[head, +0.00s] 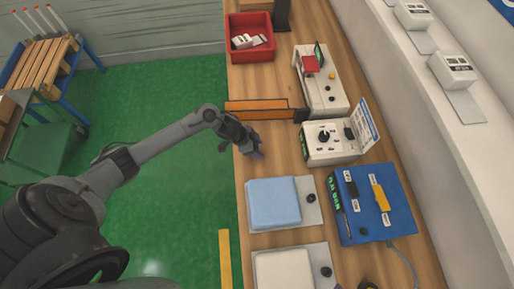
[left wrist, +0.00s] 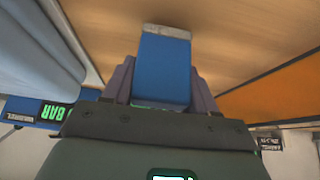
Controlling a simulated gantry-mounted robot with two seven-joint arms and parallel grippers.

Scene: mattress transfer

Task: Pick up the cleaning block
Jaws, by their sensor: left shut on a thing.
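The cleaning block (left wrist: 165,72) is blue with a pale grey end. It sits between the two fingers of my left gripper in the left wrist view, with its pale end pointing away toward the wooden surface. My left gripper (head: 256,152) is shut on it at the left edge of the wooden bench (head: 268,212) in the head view. In the head view the block cannot be made out clearly at the gripper. I cannot tell whether the block touches the bench. My right gripper is not in view.
An orange bar (head: 256,109) lies just beyond the gripper. A light blue pad (head: 273,203) on a grey base and a blue device (head: 372,205) stand nearer. White machines (head: 330,143) line the right, and a red bin (head: 250,38) stands at the far end.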

